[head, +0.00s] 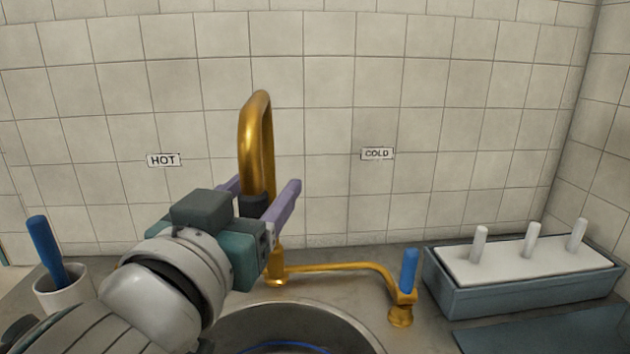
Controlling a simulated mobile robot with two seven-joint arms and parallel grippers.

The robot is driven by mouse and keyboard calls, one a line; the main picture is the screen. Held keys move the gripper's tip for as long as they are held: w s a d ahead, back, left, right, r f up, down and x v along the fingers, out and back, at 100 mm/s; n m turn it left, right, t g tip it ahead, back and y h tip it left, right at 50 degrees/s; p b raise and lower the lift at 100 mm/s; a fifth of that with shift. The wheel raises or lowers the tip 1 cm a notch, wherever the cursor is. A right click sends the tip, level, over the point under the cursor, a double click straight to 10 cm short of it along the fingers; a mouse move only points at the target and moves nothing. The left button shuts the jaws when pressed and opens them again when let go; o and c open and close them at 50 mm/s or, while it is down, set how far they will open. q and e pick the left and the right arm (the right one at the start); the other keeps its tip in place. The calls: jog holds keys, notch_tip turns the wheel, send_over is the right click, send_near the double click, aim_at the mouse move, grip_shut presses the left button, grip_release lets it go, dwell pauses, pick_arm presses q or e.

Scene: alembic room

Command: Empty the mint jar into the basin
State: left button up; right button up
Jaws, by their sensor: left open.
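The basin (300,318) is a round metal sink at the bottom centre; only its far part shows, and the frame's lower edge cuts it off. A thin blue curved edge (285,346) shows inside it. My left gripper (266,182) has two lavender fingers, spread apart, in front of the brass tap, with its body left of and above the basin. I see nothing between the fingers but the tap behind; I cannot tell whether they touch it. No mint-coloured jar is in view. My right gripper is not in view.
The brass tap (257,140) rises behind the basin, with a pipe to a blue-handled valve (408,270). A white cup (62,293) with a blue-handled item (45,250) stands left. A grey-blue box (525,290) with white pegs stands right. A tiled wall closes the back.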

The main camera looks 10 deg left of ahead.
pick_arm(q)
jog(key=shift+w, duration=0.75)
grip_shut()
dwell(0.9)
